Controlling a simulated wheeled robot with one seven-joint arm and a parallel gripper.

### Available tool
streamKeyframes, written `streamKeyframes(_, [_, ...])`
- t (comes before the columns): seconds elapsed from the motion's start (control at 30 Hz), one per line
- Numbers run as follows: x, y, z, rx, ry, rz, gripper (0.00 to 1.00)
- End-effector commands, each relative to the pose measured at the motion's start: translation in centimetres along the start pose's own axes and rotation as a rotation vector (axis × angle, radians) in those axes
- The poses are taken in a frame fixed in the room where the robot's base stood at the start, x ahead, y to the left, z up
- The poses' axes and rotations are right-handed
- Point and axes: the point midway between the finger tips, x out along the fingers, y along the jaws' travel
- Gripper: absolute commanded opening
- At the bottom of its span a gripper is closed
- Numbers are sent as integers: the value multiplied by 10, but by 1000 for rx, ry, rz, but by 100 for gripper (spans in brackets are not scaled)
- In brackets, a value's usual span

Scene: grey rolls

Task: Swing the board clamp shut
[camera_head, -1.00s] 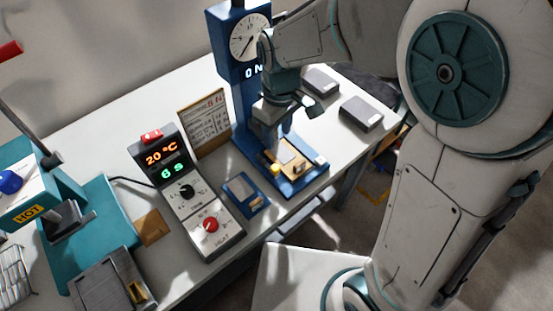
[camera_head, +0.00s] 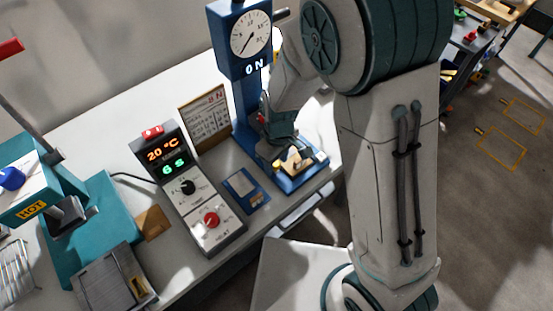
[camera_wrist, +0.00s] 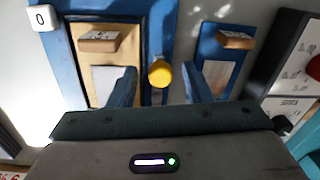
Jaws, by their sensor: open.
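The blue test stand (camera_head: 243,100) carries a wood-coloured board (camera_head: 293,160) on its base. In the wrist view the board (camera_wrist: 92,60) sits in a blue frame, with a small wooden block and a pale plate on it. A round yellow knob (camera_wrist: 160,73), apparently the clamp's handle, stands at the frame's right edge. My gripper (camera_wrist: 160,82) is open, with one finger on each side of the knob. I cannot tell whether either finger touches it. In the head view my gripper (camera_head: 284,140) is low over the stand's base; the clamp's arm is hidden.
A smaller blue fixture (camera_head: 245,190) lies left of the base; the wrist view shows its block and plate (camera_wrist: 222,65). A card (camera_head: 206,118) stands behind.

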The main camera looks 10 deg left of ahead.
Motion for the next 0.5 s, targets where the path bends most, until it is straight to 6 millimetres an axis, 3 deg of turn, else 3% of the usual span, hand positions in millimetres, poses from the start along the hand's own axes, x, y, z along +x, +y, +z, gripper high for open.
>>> streamKeyframes(0.17, [0,0,0,0,0,0,45])
streamKeyframes(0.33, [0,0,0,0,0,0,0])
streamKeyframes(0.5, [0,0,0,2,0,0,0])
